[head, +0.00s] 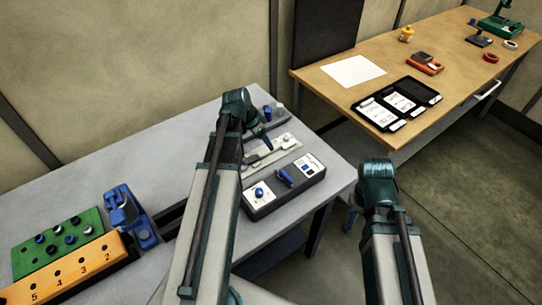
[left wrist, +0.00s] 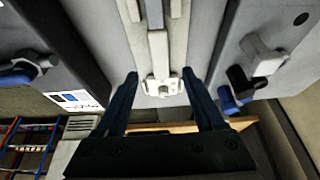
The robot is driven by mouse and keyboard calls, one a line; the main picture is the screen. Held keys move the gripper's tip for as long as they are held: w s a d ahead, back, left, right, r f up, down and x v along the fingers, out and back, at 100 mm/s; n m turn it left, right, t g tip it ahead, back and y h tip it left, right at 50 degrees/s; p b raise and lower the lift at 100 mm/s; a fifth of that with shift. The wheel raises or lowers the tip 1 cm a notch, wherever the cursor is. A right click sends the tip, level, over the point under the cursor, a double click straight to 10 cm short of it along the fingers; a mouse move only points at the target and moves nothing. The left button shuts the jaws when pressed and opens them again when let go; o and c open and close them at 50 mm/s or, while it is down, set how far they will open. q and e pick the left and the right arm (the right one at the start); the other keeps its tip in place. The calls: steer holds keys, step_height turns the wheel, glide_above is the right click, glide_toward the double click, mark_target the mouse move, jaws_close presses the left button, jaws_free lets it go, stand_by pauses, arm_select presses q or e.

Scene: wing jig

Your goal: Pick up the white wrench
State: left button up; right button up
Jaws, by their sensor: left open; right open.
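The white wrench (left wrist: 160,86) seems to be the pale piece at the end of a long grey bar in the left wrist view. It lies on a light holder, which shows in the head view as a pale tray (head: 285,141) on the grey bench. My left gripper (left wrist: 161,75) is open, its two dark fingers on either side of the pale end, with gaps at both sides. I cannot tell how far above it they are. My right gripper (head: 353,210) is off the bench's right edge; its fingers are hardly visible.
A dark box (head: 285,187) with blue knobs lies right beside the tray. A blue-and-grey device (head: 276,108) stands behind it. A blue clamp (head: 130,215), a green board (head: 50,245) and an orange numbered block (head: 72,270) are at left. A wooden table (head: 450,50) stands behind.

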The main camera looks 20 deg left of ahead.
mark_target(265, 152)
arm_select(q)
steer(key=shift+f, duration=0.15)
steer(key=shift+f, duration=0.1)
steer(key=b+x, duration=0.4)
steer(key=x, duration=0.1)
steer(key=shift+w+d+b, duration=0.1)
steer(key=shift+b, duration=0.25)
steer(key=shift+f, duration=0.15)
jaws_close()
stand_by(0.4)
stand_by(1.0)
